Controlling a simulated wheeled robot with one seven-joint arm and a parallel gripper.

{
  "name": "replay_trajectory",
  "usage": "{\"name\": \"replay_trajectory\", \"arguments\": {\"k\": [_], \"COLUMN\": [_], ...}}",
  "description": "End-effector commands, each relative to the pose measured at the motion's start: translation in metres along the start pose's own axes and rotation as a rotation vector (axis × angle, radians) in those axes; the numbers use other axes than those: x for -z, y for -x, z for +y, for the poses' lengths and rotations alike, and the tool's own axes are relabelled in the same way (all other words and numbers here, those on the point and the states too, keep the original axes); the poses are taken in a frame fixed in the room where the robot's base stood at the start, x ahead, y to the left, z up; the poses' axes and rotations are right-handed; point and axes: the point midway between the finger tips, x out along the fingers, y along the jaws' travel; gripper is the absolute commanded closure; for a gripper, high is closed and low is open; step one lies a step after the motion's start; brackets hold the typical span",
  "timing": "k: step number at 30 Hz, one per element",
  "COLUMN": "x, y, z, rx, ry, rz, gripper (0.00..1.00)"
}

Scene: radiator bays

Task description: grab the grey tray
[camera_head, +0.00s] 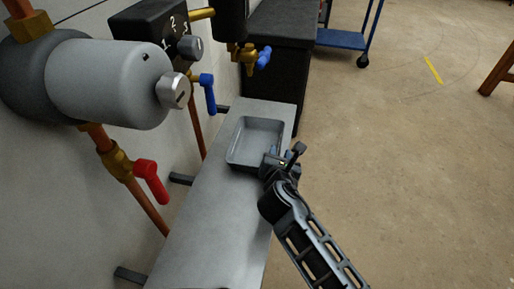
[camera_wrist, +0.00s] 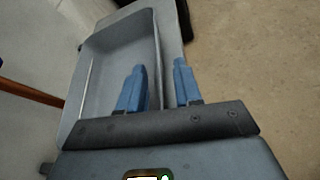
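The grey tray (camera_head: 254,138) is a shallow, empty rectangular tray with rounded corners, lying on a grey shelf (camera_head: 213,222) along the wall. It also shows in the wrist view (camera_wrist: 110,62). My gripper (camera_head: 277,151) is at the tray's right side, near its front right corner. In the wrist view my gripper (camera_wrist: 158,72) has its two blue fingers apart. The left finger is over the tray's inside and the right one is outside it, with the tray's right wall between them in the picture. I cannot tell whether either finger touches the wall.
Above the shelf's left hang a grey cylinder (camera_head: 105,84), copper pipes, a red-handled valve (camera_head: 150,181) and a blue-handled valve (camera_head: 208,92). A dark cabinet (camera_head: 277,55) stands beyond the shelf. A blue cart (camera_head: 345,38) is at the back.

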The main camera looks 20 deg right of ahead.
Motion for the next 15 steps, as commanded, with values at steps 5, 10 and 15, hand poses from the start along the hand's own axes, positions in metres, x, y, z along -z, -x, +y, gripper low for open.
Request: {"name": "replay_trajectory", "arguments": {"k": [5,10,15], "x": [-0.0002,-0.0002,-0.0001], "y": [0.0002,0.0003,0.0004], "z": [0.0,0.0,0.0], "rx": [0.0,0.0,0.0], "ry": [0.0,-0.001,-0.001], "rz": [0.0,0.0,0.0], "gripper": [0.68,0.84,1.0]}}
